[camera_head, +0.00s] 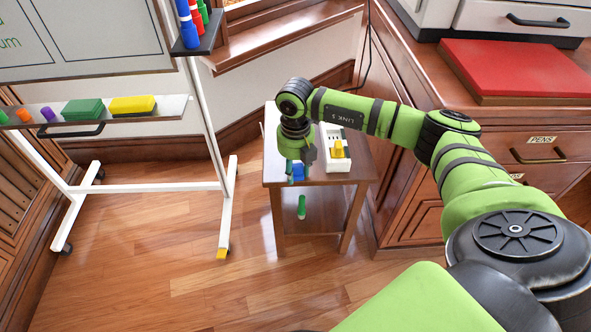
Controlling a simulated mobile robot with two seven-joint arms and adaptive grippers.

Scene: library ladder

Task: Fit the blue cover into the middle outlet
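A white outlet strip (333,162) stands on the small wooden side table (357,170). A yellow cover (338,149) sits at the strip's near part; dark openings show farther along it. The blue cover (298,172) is a small blue block at my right gripper (297,171), left of the strip. The gripper points down over the table's left part. Its fingers are small and partly hidden, so I cannot tell whether they grip the blue cover or only stand beside it. My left gripper is not in view.
A green cylinder (301,207) shows below the tabletop's front edge. A whiteboard stand (210,130) with a tray of erasers is at the left. A wooden cabinet (400,190) with a red book (520,66) is at the right. The floor in front of the table is clear.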

